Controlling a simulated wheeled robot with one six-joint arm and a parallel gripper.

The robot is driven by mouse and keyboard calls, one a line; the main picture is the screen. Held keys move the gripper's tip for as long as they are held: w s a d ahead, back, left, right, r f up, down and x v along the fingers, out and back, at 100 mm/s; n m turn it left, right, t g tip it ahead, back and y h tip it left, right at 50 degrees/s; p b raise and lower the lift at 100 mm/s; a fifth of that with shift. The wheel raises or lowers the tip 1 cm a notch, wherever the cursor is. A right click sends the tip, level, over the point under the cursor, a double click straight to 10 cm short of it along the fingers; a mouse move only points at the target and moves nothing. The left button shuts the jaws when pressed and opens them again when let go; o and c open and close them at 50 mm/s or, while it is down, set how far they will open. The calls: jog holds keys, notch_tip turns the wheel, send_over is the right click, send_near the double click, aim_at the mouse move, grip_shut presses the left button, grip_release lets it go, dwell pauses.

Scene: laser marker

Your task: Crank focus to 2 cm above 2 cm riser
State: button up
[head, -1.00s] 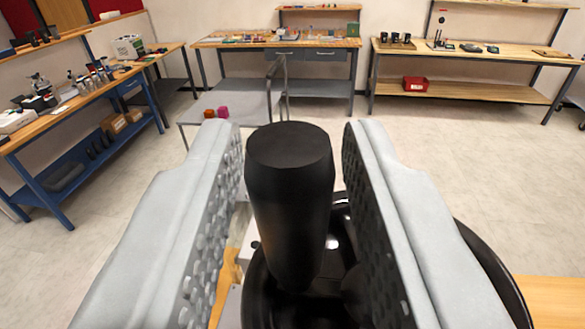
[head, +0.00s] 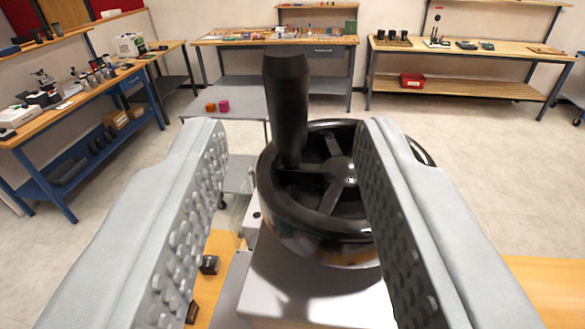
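The black focus handwheel (head: 310,228) sits on top of a grey machine housing (head: 310,285), ahead of my gripper. Its black upright crank handle (head: 287,105) stands on the left part of the rim. My gripper (head: 292,150) is open, its two grey studded fingers wide apart. The handle shows between the fingers, farther off than the fingertips, with clear gaps to both sides. The right finger hides part of the wheel's right side. No riser or focus gap can be made out in this view.
A wooden table surface (head: 545,285) shows beside the housing, with a small dark block (head: 209,264) on its left part. A grey cart (head: 240,103) carries an orange and a magenta cube (head: 223,106). Workbenches line the left and back walls, with open floor between.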

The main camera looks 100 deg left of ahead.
jog(key=shift+d, duration=0.4)
dwell(0.3)
